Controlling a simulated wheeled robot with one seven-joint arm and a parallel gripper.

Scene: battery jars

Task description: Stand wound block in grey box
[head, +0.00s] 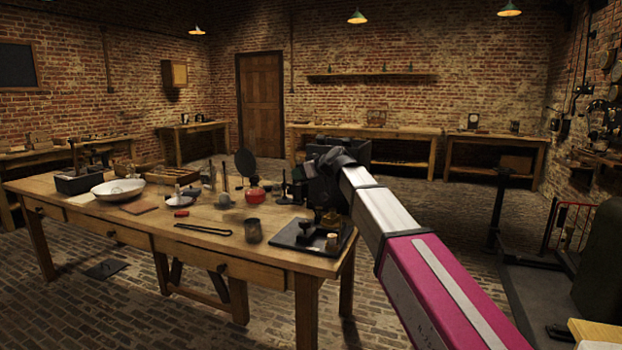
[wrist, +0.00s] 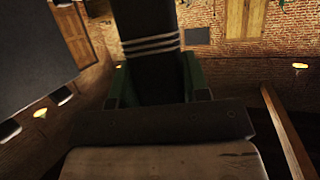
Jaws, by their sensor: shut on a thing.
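In the wrist view the wound block (wrist: 150,22) is a dark, upright slab with several pale bands across it. It stands between the green-sided fingers of my gripper (wrist: 155,82), which is shut on it. In the head view my gripper (head: 318,186) is a dark shape over the right end of the wooden table; the block cannot be told apart there. A dark grey open box (head: 80,184) sits at the table's left end, with something upright in it. I take it to be the grey box, far left of my gripper.
The wooden table (head: 140,228) is crowded: a white bowl (head: 118,189), a red pot (head: 255,195), a dark cup (head: 253,232), black tongs (head: 203,229), and a black tray (head: 290,236) below my arm. A large dark flat surface (wrist: 35,50) fills the wrist view's upper left.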

